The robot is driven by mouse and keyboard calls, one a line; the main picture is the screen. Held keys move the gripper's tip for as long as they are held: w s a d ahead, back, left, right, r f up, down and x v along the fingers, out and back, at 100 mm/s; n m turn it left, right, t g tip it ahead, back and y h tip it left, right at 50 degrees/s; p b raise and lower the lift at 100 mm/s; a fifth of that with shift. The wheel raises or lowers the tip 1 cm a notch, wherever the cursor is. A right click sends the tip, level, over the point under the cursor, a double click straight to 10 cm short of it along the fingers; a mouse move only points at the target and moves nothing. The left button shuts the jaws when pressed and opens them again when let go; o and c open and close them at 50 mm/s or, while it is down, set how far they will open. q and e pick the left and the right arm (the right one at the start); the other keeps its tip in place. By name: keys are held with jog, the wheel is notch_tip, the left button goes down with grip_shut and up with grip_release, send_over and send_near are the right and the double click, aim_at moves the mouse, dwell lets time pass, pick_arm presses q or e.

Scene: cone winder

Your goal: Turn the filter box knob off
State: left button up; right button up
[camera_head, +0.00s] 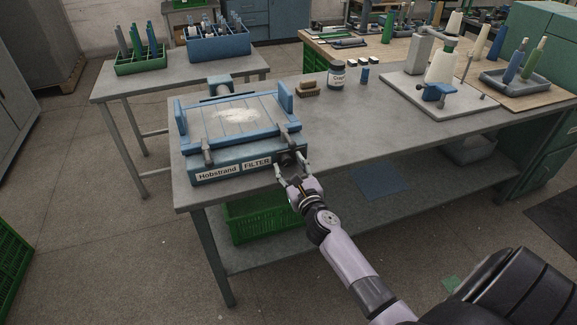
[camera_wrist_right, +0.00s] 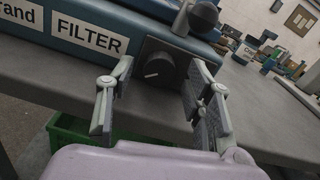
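The blue filter box (camera_head: 222,166) sits on the near left part of the grey table, with "Hobstrand" and "FILTER" labels on its front. Its dark knob (camera_head: 285,158) is at the right end of the front face. In the right wrist view the knob (camera_wrist_right: 158,70) is round and black with a white pointer line, tilted slightly from horizontal. My right gripper (camera_head: 291,170) is in front of the knob. Its fingers (camera_wrist_right: 158,92) are spread to either side of the knob, apparently without gripping it. My left gripper is not in view.
A winder stand (camera_head: 408,87) with a cone is farther right. A green crate (camera_head: 262,222) is under the table. The tabletop right of the gripper is clear.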

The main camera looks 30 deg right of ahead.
grip_shut()
dwell(0.4)
jog(key=n+p, duration=0.2)
jog(key=n, duration=0.2)
jog(key=shift+r+n, duration=0.1)
jog(key=shift+n, duration=0.3)
jog(key=n+p, duration=0.1)
jog(key=n, duration=0.4)
jog(key=shift+n+p, duration=0.3)
jog(key=shift+p, duration=0.1)
dwell(0.3)
jog(key=shift+o, duration=0.4)
grip_release()
jog(key=shift+a+f, duration=0.1)
jog(key=shift+f, duration=0.1)
